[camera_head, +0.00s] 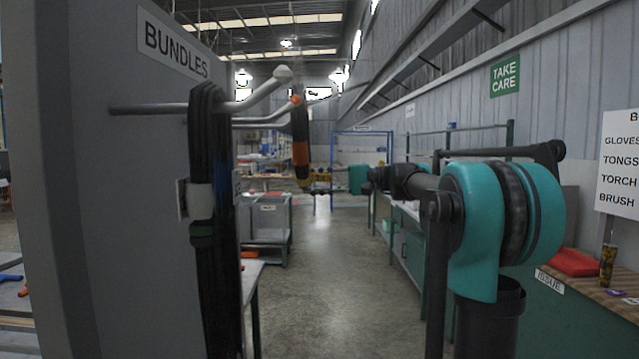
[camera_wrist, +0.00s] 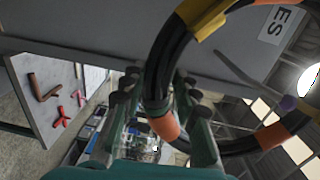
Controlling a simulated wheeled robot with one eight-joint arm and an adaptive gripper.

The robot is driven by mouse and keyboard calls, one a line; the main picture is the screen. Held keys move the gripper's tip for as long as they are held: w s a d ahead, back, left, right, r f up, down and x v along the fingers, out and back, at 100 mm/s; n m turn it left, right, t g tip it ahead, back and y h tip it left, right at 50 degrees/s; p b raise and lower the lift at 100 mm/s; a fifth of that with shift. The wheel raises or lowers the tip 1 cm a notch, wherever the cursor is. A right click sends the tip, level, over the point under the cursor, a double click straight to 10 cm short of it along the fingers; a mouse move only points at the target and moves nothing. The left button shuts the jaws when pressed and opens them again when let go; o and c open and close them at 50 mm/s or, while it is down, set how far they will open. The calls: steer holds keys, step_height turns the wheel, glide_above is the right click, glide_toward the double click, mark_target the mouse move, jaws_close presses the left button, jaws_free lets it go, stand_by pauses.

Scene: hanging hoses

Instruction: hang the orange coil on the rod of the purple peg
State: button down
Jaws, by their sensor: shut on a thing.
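The orange coil (camera_head: 301,152) is a black hose loop with orange bands and a yellow tag. In the head view it is seen nearly edge-on, upright, past the orange-tipped rod. My gripper (camera_head: 318,182) is shut on its lower part. In the wrist view the coil (camera_wrist: 166,122) runs between my fingers (camera_wrist: 160,98) and spreads to the right. The purple peg's rod (camera_wrist: 250,78) leaves the board there, and its purple tip appears within the loop's outline; I cannot tell whether it passes through. I cannot make out the purple peg in the head view.
The grey board (camera_head: 105,200) marked BUNDLES stands at left. A pale-tipped rod (camera_head: 255,92) holds a black bundle (camera_head: 212,230), with an orange-tipped rod (camera_head: 296,100) beyond. A cart (camera_head: 266,225) stands behind, benches line the right, and the floor (camera_head: 335,270) between is clear.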

steer(key=a+f, duration=0.4)
steer(key=a, duration=0.6)
steer(key=shift+w+f, duration=0.15)
steer(key=shift+f, duration=0.25)
stand_by(0.9)
stand_by(0.4)
steer(key=c, duration=1.1)
jaws_free()
steer(key=shift+o, duration=0.2)
steer(key=shift+f, duration=0.1)
steer(key=shift+d, duration=0.2)
